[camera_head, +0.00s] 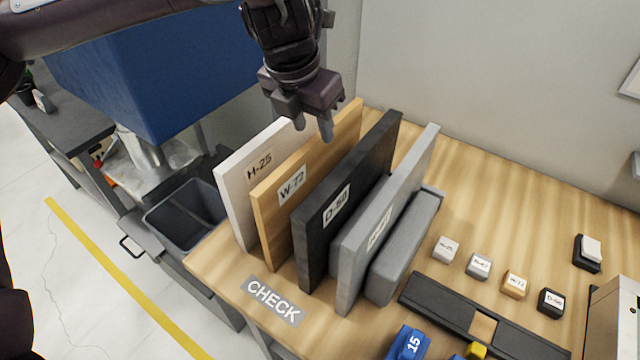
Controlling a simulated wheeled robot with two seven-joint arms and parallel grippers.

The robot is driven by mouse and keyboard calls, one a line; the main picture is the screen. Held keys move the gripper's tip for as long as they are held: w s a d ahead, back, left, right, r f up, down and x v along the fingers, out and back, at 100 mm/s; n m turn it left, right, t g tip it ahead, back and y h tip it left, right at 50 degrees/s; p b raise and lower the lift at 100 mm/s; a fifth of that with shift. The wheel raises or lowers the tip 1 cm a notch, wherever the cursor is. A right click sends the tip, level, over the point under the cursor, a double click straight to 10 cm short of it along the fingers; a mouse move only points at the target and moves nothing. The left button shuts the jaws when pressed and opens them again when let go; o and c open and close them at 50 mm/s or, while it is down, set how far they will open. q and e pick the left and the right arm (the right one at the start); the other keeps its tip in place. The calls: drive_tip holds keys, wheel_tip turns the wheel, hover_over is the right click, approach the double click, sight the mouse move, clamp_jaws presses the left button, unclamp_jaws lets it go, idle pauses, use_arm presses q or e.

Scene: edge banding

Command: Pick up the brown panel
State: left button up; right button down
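The brown panel (285,215), a light wood board labelled W-72, stands upright on its edge on the wooden table, second from the left in a row of panels. My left gripper (313,124) comes down from the top and points downward at the brown panel's upper edge. Its two fingers look apart, and nothing is seen held between them. One fingertip overlaps the upper part of the brown panel in the picture; I cannot tell whether it touches. My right gripper is not in view.
A white panel (236,205) labelled H-25 stands close on the left; a black panel (318,240) and a grey panel (352,270) stand on the right. Small labelled blocks (479,265) and a dark rail (430,297) lie farther right. A dark bin (160,225) is left of the table.

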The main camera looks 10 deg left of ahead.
sight(314, 139)
use_arm(q)
drive_tip(key=shift+f, duration=0.85)
drive_tip(key=shift+p+x, duration=0.4)
drive_tip(key=shift+x, duration=1.85)
drive_tip(key=shift+s+d, duration=0.1)
drive_tip(key=shift+s, duration=0.05)
clamp_jaws()
drive_tip(key=shift+r, duration=0.1)
